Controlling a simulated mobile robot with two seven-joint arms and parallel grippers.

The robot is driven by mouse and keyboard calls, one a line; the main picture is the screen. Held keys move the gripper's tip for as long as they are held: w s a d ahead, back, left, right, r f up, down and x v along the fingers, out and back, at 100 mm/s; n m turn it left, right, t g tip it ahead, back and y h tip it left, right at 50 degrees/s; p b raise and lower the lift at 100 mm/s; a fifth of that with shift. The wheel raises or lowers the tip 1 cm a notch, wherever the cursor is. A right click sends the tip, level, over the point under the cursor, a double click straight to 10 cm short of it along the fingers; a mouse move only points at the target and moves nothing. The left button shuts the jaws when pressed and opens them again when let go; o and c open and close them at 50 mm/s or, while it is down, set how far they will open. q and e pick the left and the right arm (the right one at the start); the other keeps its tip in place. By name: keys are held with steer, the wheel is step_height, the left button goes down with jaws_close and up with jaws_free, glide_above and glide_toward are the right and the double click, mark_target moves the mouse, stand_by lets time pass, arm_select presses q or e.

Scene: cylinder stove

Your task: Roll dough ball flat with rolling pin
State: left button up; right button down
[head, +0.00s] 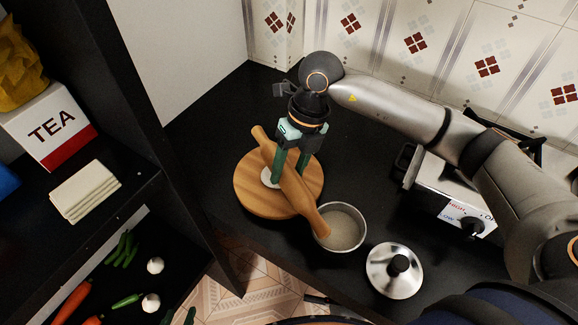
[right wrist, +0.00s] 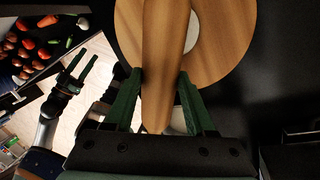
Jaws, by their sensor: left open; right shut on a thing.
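The wooden rolling pin (head: 288,184) lies diagonally across the round wooden board (head: 247,204), its near end reaching the metal pot's rim. The pale dough (head: 269,178) is on the board, partly covered by the pin; its edge also shows in the right wrist view (right wrist: 192,33). I cannot tell whether pin and dough touch. My right gripper (head: 290,172) points down from above and is shut on the pin, with a green finger on each side of it. My left gripper (right wrist: 80,70) shows in the right wrist view, open and empty, away from the board.
The metal pot (head: 364,234) with pale contents stands close beside the board. A metal lid (head: 388,286) and a stove (head: 440,187) are to the right. A dark shelf at left holds a tea box (head: 50,125) and vegetables. Black counter left of the board is clear.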

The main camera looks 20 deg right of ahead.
steer(key=shift+f+b, duration=1.1)
steer(key=shift+f, duration=0.2)
